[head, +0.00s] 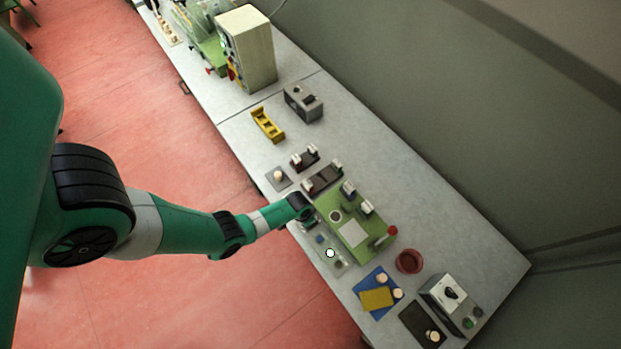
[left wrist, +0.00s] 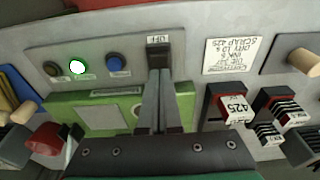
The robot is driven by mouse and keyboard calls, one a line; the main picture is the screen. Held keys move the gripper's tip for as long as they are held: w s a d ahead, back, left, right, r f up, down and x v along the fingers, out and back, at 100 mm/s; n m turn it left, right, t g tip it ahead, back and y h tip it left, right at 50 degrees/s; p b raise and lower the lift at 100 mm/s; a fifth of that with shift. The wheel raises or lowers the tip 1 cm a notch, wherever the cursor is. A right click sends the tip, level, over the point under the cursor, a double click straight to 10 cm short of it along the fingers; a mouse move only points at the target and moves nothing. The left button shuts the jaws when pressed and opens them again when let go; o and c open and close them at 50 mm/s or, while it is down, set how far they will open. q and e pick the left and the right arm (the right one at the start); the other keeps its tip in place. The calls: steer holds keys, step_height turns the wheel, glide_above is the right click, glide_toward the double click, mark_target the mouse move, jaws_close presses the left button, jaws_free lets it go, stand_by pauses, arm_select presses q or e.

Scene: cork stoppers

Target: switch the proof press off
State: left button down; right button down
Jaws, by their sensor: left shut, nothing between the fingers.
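The proof press (head: 378,247) is a green machine with a red knob on the bench; part of its green body also shows in the left wrist view (left wrist: 65,108). Along it runs a grey control panel (left wrist: 136,66) with a dark knob (left wrist: 50,68), a bright white lamp with a green ring (left wrist: 77,67), a blue button (left wrist: 116,64) and a dark switch under an OFF label (left wrist: 158,40). My left gripper (left wrist: 160,75) is shut and empty, its tips just at the switch; contact is unclear. My right gripper is out of view.
A red bowl (head: 409,261), a blue mat (head: 365,285) with corks, and a dial box (head: 450,294) stand past the press. Dark stamp holders (head: 323,178) and a yellow rack (head: 267,124) stand on the other side. Bare bench lies behind the press.

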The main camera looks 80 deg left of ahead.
arm_select(q)
steer(key=shift+f+b, duration=1.25)
steer(key=shift+f, duration=0.05)
stand_by(0.6)
stand_by(0.4)
